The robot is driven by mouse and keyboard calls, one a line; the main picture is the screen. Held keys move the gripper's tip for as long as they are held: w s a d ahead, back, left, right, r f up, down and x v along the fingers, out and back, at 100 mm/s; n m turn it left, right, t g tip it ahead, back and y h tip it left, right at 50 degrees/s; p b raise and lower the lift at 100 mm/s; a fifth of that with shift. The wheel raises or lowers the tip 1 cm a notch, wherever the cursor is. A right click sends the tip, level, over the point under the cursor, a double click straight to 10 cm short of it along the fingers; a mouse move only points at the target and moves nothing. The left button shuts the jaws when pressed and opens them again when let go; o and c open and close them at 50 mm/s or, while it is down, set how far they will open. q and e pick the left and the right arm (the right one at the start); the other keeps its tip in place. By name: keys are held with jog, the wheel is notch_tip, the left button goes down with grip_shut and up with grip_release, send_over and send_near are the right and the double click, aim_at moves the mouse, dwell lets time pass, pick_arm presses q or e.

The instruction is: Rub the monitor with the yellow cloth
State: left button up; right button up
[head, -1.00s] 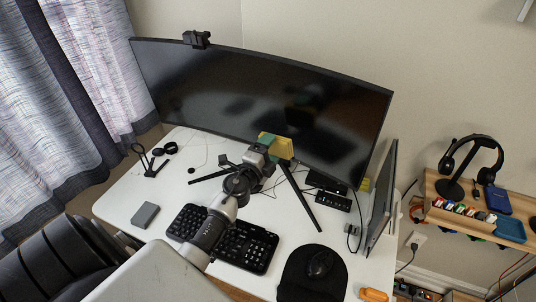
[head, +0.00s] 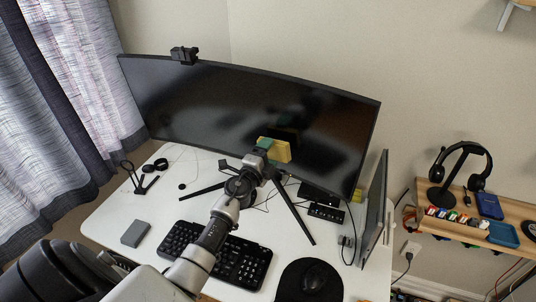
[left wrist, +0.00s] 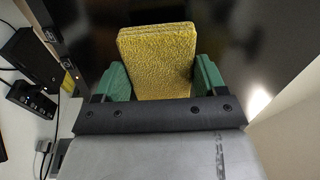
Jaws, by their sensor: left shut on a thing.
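The wide black curved monitor (head: 230,110) stands at the back of the white desk, and its dark screen fills the background of the left wrist view (left wrist: 235,35). My left gripper (head: 266,148) is in front of the screen's lower right part. Its green fingers are shut on the folded yellow cloth (head: 276,151). In the left wrist view the cloth (left wrist: 158,62) sticks out between the fingers toward the screen. I cannot tell whether the cloth touches the screen. My right gripper is not in view.
A black keyboard (head: 245,262) and a mouse (head: 314,277) lie on the desk (head: 120,215) in front. A second, side-on screen (head: 374,210) stands at the right. A shelf (head: 450,214) with headphones (head: 461,172) is farther right. A webcam (head: 184,55) sits on the monitor's top edge.

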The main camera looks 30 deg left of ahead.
aim_at(282, 156)
pick_arm(q)
jog(key=shift+w+a+r, duration=0.1)
jog(key=shift+w+a, duration=0.05)
jog(key=shift+w, duration=0.9)
jog(key=shift+w+d, duration=0.1)
jog(key=shift+d, duration=1.95)
jog(key=shift+s+a, duration=0.15)
jog(key=shift+a, duration=0.9)
jog(key=shift+s+a, duration=0.1)
jog(key=shift+a, duration=0.9)
jog(key=shift+s+d+f+p, duration=0.15)
jog(key=shift+s+p, duration=0.1)
jog(key=shift+s, duration=1.25)
jog(key=shift+s+d+f+p, duration=0.15)
jog(key=shift+s+p, duration=0.1)
jog(key=shift+s, duration=1.25)
jog(key=shift+s+d+f, duration=0.1)
jog(key=shift+s+d, duration=0.05)
jog(key=shift+s, duration=1.35)
